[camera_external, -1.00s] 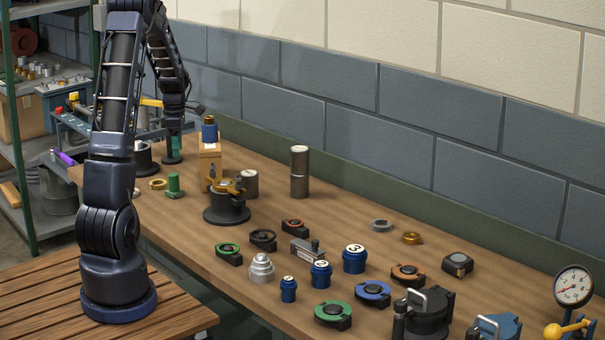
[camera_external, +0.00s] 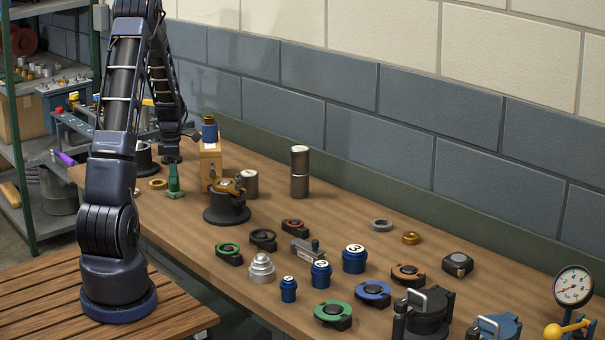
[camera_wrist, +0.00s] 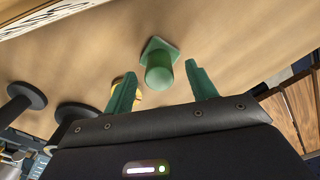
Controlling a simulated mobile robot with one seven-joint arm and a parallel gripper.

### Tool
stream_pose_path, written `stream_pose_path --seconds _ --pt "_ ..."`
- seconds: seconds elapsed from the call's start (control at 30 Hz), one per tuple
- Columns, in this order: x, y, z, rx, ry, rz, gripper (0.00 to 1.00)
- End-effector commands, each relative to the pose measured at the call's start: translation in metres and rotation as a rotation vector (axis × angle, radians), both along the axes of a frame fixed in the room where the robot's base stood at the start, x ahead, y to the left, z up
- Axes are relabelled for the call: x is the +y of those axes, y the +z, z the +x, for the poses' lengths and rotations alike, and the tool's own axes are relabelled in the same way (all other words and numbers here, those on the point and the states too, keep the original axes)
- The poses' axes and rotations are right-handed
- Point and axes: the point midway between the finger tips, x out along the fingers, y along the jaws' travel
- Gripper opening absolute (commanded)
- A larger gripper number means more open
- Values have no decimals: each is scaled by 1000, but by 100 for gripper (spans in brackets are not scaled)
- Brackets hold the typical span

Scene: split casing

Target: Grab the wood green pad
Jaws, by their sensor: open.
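The green pad is a green peg on a square green base. It stands upright on the wooden bench and shows in the wrist view (camera_wrist: 159,76), and in the external view at the left end of the bench (camera_external: 174,191). My gripper (camera_wrist: 160,69) has two green fingers. They are spread apart, one on each side of the peg in the wrist view, with visible gaps and nothing held. In the external view my gripper (camera_external: 174,171) is low over the pad and overlaps its top, so I cannot tell the exact height.
A brass ring (camera_external: 158,184) lies close to the left of the pad and is partly behind a finger in the wrist view. A black-based fixture (camera_external: 227,211) and a wooden block (camera_external: 210,165) stand to the right. Bare bench lies in front of the fixture.

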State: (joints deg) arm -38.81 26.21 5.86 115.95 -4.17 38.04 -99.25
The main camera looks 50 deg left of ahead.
Motion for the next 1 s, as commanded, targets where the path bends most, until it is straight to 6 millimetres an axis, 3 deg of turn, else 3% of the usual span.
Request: stream_pose_path --seconds 0.2,0.43,0.47,0.7,1.0 --pt "2 -28 -1 1 0 -1 57" --pt "2 -31 -1 0 -1 0 57" --pt "2 -31 -1 -1 -1 1 55" --pt "2 -30 0 -1 -1 1 8" --pt "2 -28 0 -1 -1 2 8"
